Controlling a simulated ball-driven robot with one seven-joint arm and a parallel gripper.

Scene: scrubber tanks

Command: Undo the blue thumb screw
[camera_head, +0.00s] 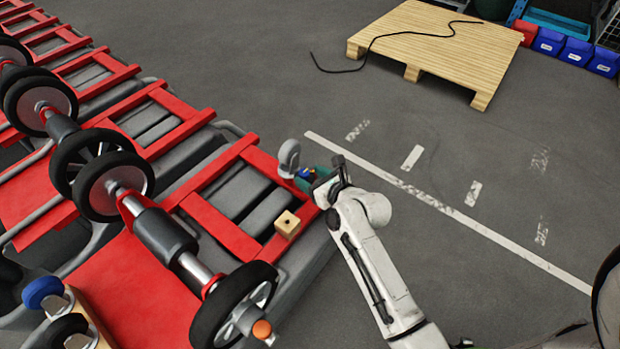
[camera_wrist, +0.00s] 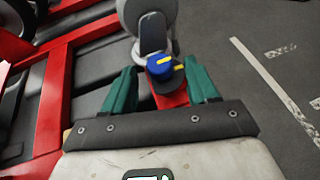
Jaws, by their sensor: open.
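The blue thumb screw (camera_wrist: 160,65) has a yellow mark on top and sits on a dark base on a red bar, close to a grey caster wheel (camera_wrist: 153,30). In the head view the screw (camera_head: 305,173) is small and partly hidden by my gripper. My gripper (camera_wrist: 162,88) is open, with its green fingers to the left and right of the screw. The fingertips look apart from it; how far they are above it I cannot tell. In the head view my gripper (camera_head: 312,182) is at the red frame's right corner.
A small wooden block (camera_head: 287,224) sits on the red frame (camera_head: 222,238) beside my gripper. Several black wheels on an axle stand to the left. A wooden pallet (camera_head: 420,40) with a black cable lies at the back. The grey floor to the right is clear.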

